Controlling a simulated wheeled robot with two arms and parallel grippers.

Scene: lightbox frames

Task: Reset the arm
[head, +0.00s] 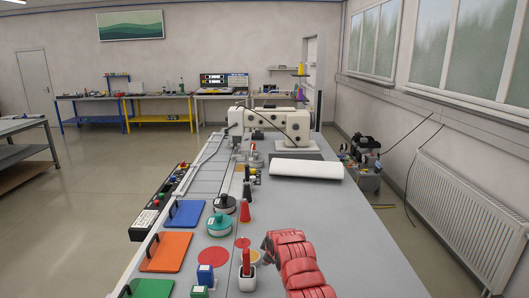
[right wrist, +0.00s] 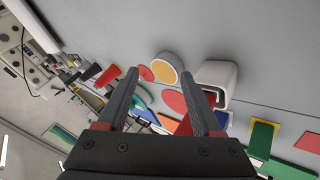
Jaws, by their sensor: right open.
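My right arm, with red segments, reaches in from the bottom of the head view over the table (head: 351,236). Its gripper end (head: 268,243) is dark and small there, close to the coloured discs. In the right wrist view my right gripper (right wrist: 165,90) is open, with two dark fingers spread apart and nothing between them but tabletop and discs beyond. My left gripper is not in view.
Blue, orange (head: 166,252) and green trays line the left edge. A white sewing machine (head: 270,121) stands farther back. The table's right side is clear.

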